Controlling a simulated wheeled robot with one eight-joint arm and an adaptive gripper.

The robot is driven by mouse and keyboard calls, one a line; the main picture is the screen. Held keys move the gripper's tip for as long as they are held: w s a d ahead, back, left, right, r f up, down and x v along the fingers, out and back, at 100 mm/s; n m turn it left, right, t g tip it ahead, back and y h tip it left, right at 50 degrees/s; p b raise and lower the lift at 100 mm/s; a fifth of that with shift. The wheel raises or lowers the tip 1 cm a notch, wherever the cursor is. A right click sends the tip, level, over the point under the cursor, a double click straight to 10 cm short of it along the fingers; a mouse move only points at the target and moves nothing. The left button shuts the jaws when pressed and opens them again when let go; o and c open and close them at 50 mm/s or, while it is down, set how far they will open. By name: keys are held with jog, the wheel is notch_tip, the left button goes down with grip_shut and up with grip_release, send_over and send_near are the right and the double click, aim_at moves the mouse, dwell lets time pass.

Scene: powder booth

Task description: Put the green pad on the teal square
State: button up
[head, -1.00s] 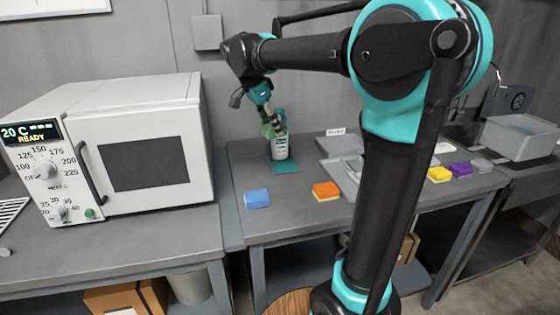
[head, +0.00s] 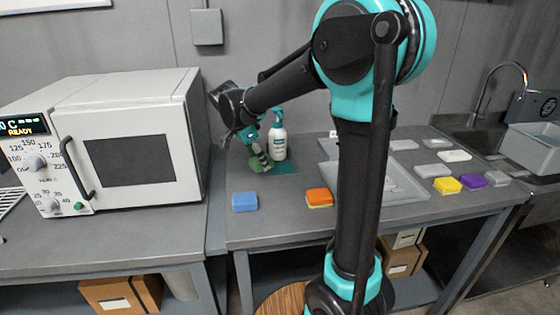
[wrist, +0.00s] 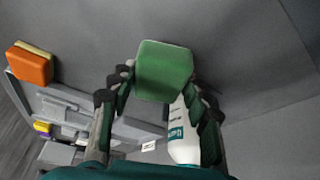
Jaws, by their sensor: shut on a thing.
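My gripper (head: 262,161) is shut on the green pad (wrist: 165,70), which sits between its fingertips in the wrist view. In the head view the green pad (head: 256,166) is low over the table, at the left edge of the teal square (head: 287,168). I cannot tell whether it touches the table. The teal square lies flat and is partly hidden by the gripper and a white spray bottle (head: 279,142) with a teal top. The bottle stands upright at the square's back, just right of my gripper; it also shows in the wrist view (wrist: 182,140).
A blue pad (head: 245,201) and an orange-and-yellow pad (head: 319,198) lie near the table's front edge. A grey tray (head: 400,190), yellow pad (head: 447,185) and purple pad (head: 472,180) are to the right. A white oven (head: 130,140) stands left. Table between blue and orange pads is clear.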

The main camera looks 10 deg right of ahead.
aim_at(283, 167)
notch_tip(283, 167, down, 2)
jog(key=shift+f, duration=0.1)
jog(key=d, duration=0.1)
jog(key=w+d, duration=0.1)
jog(key=d, duration=0.1)
jog(key=w+d, duration=0.1)
jog(key=shift+d+r, duration=0.25)
jog(key=d, duration=0.1)
jog(key=w+d, duration=0.1)
jog(key=d, duration=0.1)
jog(key=shift+w+d, duration=0.1)
jog(key=shift+d, duration=0.05)
jog(key=shift+f, duration=0.55)
jog(key=shift+a, duration=0.2)
jog(key=shift+f, duration=0.15)
jog(key=o, duration=0.8)
jog(key=shift+c, duration=0.2)
